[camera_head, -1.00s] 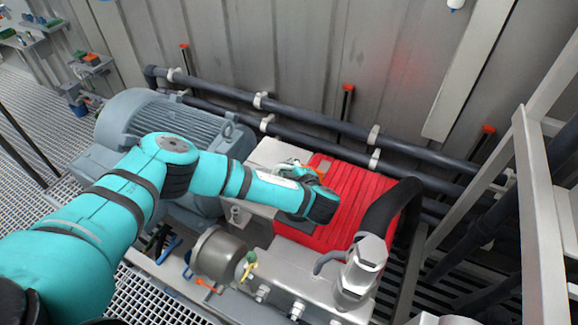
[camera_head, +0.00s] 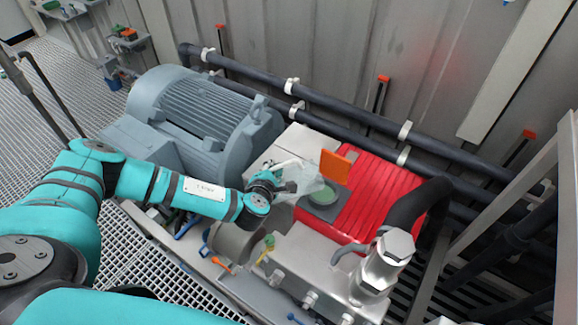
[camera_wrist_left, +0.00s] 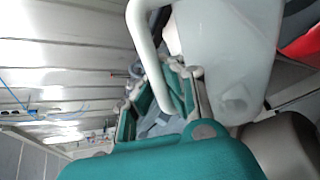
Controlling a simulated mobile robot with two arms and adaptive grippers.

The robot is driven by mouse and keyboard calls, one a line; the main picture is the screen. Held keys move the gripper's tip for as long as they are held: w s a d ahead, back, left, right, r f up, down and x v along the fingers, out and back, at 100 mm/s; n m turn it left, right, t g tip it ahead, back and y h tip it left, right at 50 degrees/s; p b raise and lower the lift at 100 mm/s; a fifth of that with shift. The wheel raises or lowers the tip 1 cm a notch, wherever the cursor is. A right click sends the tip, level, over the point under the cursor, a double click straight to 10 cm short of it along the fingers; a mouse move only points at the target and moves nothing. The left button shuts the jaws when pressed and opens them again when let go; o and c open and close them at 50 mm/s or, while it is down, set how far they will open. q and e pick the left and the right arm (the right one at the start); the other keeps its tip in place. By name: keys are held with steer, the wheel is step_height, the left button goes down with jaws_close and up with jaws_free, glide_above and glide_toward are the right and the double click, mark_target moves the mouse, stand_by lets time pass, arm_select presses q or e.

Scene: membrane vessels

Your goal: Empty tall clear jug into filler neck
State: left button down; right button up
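The tall clear jug (camera_head: 303,178) is at the end of my left arm in the head view, appearing tilted toward the right. In the left wrist view its translucent body (camera_wrist_left: 228,50) fills the upper middle, with a pale handle on its left. My left gripper (camera_head: 272,183) is at the handle side and seems closed on the jug; its teal fingers show in the wrist view (camera_wrist_left: 165,97). The filler neck (camera_head: 323,196), a round greenish opening in a dark square collar, is just right of and below the jug. Any liquid cannot be made out. My right gripper is out of view.
An orange flap (camera_head: 335,166) stands up behind the neck. Around it are a red ribbed cover (camera_head: 380,200), a grey motor (camera_head: 205,110), and a metal fitting with a black hose (camera_head: 385,262). Dark pipes (camera_head: 350,135) run along the wall behind.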

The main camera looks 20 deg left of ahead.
arm_select(q)
steer(key=shift+s+a+f+n+b, duration=0.3)
steer(key=shift+a+f+b, duration=0.15)
steer(key=shift+a+f, duration=0.2)
steer(key=shift+a+h, duration=0.2)
steer(key=shift+h, duration=0.1)
steer(key=shift+r+n+t+h+b, duration=0.35)
steer(key=shift+n+t+b, duration=0.15)
steer(key=shift+n+b, duration=0.1)
steer(key=r+n+t+b, duration=0.1)
steer(key=n+b, duration=0.1)
steer(key=b, duration=0.1)
steer(key=d+r+n+t+h+b, duration=0.1)
steer(key=r+n+b, duration=0.1)
steer(key=b, duration=0.1)
steer(key=d+r+n+t+h+b, duration=0.1)
steer(key=r+n+b, duration=0.1)
steer(key=b, duration=0.1)
steer(key=shift+w+r+n, duration=0.2)
steer(key=shift+w+n, duration=0.1)
steer(key=shift+w, duration=0.1)
steer(key=shift+r+n+t+b, duration=0.3)
steer(key=shift+r+t+b, duration=0.1)
steer(key=shift+b, duration=0.1)
steer(key=shift+r, duration=0.3)
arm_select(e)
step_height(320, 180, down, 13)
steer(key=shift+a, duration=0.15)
arm_select(q)
steer(key=shift+d, duration=0.1)
